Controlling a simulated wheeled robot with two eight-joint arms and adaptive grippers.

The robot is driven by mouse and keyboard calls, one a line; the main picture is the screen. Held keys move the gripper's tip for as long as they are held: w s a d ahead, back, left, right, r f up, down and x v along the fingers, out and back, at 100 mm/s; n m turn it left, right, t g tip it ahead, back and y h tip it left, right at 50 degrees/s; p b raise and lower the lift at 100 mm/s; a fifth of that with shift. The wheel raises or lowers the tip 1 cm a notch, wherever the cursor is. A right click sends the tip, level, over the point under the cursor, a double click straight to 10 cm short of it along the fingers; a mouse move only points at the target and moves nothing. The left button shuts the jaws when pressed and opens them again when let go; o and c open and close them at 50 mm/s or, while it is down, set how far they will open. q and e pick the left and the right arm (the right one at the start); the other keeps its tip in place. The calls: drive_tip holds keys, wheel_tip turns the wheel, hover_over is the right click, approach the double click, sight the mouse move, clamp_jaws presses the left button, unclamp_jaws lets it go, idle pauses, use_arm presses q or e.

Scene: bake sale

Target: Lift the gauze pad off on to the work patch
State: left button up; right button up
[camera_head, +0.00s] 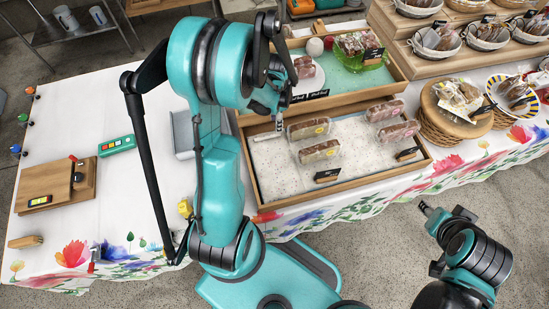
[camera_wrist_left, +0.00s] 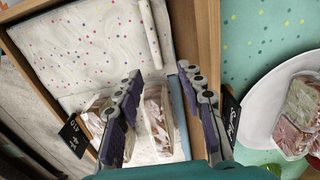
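I cannot pick out a gauze pad or a work patch for certain. A wooden tray (camera_head: 424,150) with a pale speckled lining (camera_head: 270,172) holds several clear packs. A white roll (camera_head: 267,136) lies on that lining; it also shows in the left wrist view (camera_wrist_left: 149,35). My left gripper (camera_head: 279,118) is over the tray's back edge. In the left wrist view, its two fingers (camera_wrist_left: 160,105) are apart, with a clear pack (camera_wrist_left: 157,122) showing between and beyond them; contact is not visible. My right gripper (camera_head: 427,209) is at the lower right, off the table, its fingers too small to read.
Behind is a green-lined tray (camera_head: 345,78) with a plate (camera_head: 309,78) of packs. Baskets (camera_head: 456,103) stand at the right. At the left are a wooden box (camera_head: 55,185) and a green device (camera_head: 116,145). White tablecloth between them and my arm is mostly clear.

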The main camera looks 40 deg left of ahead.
sight(274, 134)
use_arm(q)
drive_tip(key=f+b, duration=0.1)
drive_tip(key=f, duration=0.1)
drive_tip(key=s+f+b, duration=0.1)
drive_tip(key=f, duration=0.2)
drive_tip(key=shift+a+f, duration=0.1)
drive_tip(key=shift+a, duration=0.05)
drive_tip(key=shift+f+b, duration=0.3)
drive_tip(key=shift+f, duration=0.3)
clamp_jaws()
